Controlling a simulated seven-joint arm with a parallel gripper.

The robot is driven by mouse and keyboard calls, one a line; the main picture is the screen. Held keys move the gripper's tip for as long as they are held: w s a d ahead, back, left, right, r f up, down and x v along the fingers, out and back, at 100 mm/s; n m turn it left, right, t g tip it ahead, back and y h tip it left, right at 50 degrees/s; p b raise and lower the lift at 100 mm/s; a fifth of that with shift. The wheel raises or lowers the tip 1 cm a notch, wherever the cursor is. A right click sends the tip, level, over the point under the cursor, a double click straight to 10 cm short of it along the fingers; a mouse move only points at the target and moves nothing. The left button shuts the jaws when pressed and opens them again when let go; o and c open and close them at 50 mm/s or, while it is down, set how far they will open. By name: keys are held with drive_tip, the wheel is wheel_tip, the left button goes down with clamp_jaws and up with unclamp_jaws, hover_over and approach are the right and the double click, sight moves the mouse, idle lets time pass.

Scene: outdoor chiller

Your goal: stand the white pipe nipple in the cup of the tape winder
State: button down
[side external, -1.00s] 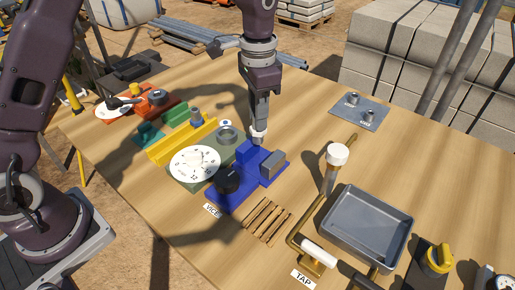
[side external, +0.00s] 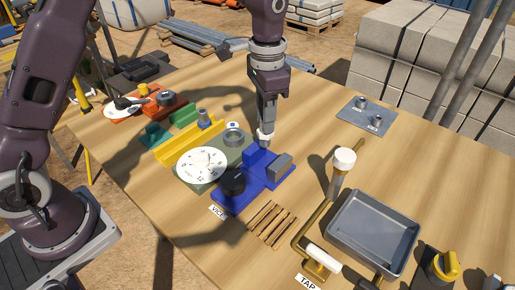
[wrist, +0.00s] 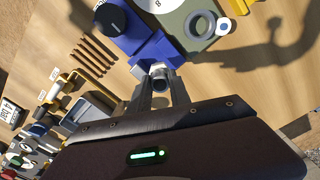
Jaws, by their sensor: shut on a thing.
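My gripper (side external: 266,132) points down at the back edge of the blue vice (side external: 232,198) and is shut on the white pipe nipple (side external: 265,137). In the wrist view the nipple (wrist: 158,71) shows as a short pale ring between the fingertips, beside the blue vice body (wrist: 150,50). I cannot tell whether its lower end touches the vice. An orange-based device (side external: 124,113) with a white disc and a grey cup (side external: 165,98) stands at the far left, apart from my gripper; it looks like the tape winder, though no readable label confirms this.
A green base with a white dial (side external: 202,165) and grey ring (side external: 234,137) lies left of my gripper, with a yellow rail (side external: 180,145) behind it. A tray (side external: 373,232), tap pipe (side external: 343,160) and plate with studs (side external: 366,115) stand right. The table behind my gripper is clear.

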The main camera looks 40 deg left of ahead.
drive_tip(key=a+r, duration=0.5)
drive_tip(key=a, duration=0.5)
drive_tip(key=shift+a, duration=0.3)
drive_tip(key=shift+f, duration=2.45)
drive_tip(key=shift+f, duration=0.25)
drive_tip(key=shift+f, duration=1.25)
drive_tip(key=shift+f, duration=0.2)
drive_tip(key=shift+f, duration=0.75)
